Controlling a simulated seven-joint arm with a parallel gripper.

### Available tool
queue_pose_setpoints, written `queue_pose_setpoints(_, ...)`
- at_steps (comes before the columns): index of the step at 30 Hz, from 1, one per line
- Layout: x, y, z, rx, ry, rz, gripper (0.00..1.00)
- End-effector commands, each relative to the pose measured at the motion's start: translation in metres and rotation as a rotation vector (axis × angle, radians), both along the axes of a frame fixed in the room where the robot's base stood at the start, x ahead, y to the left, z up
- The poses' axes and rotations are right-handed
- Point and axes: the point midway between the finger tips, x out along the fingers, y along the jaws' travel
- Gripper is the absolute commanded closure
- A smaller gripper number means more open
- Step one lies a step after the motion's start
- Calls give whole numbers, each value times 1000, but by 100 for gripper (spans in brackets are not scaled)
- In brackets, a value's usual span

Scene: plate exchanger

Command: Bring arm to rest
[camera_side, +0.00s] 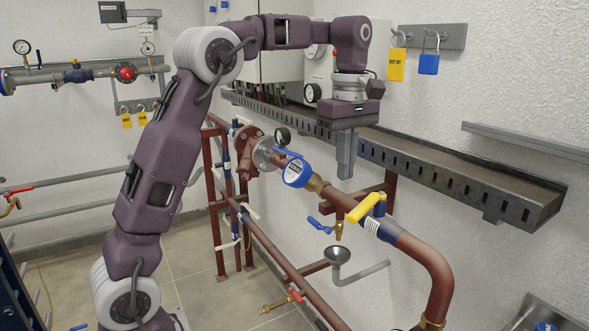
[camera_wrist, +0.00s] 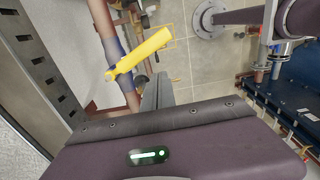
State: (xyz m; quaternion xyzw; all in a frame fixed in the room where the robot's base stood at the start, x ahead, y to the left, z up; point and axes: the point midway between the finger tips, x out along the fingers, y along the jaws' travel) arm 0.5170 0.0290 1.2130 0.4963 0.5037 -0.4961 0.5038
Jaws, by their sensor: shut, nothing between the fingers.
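My gripper (camera_side: 346,158) points straight down above the red-brown pipe, in front of the grey cable tray. Its fingers are shut together with nothing between them. In the wrist view the shut fingers (camera_wrist: 157,92) show near the middle. A yellow valve handle (camera_side: 366,207) sits on the pipe below and to the right of the fingers. It also shows in the wrist view (camera_wrist: 139,54), and the fingers look apart from it. My arm is raised and bent, reaching over from the left.
A blue round meter (camera_side: 296,172) and a red-brown pipe (camera_side: 425,262) lie below my gripper. The slotted cable tray (camera_side: 450,175) runs along the wall close behind it. Padlocks (camera_side: 397,65) hang on the wall at upper right. A funnel drain (camera_side: 338,254) stands under the pipe.

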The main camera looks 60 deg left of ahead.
Motion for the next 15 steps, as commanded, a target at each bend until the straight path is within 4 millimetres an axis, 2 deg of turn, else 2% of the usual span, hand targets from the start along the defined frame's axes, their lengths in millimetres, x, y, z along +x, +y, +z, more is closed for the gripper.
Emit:
queue_pose_setpoints(6,-1,0,0,0,-2,-5,100)
queue_pose_setpoints(8,-9,-4,5,0,-16,-48,100)
queue_pose_setpoints(11,-46,-19,22,11,-91,-267,100)
queue_pose_setpoints(13,-89,-35,29,43,-166,-512,100)
queue_pose_setpoints(15,-134,-49,25,99,-239,-770,100)
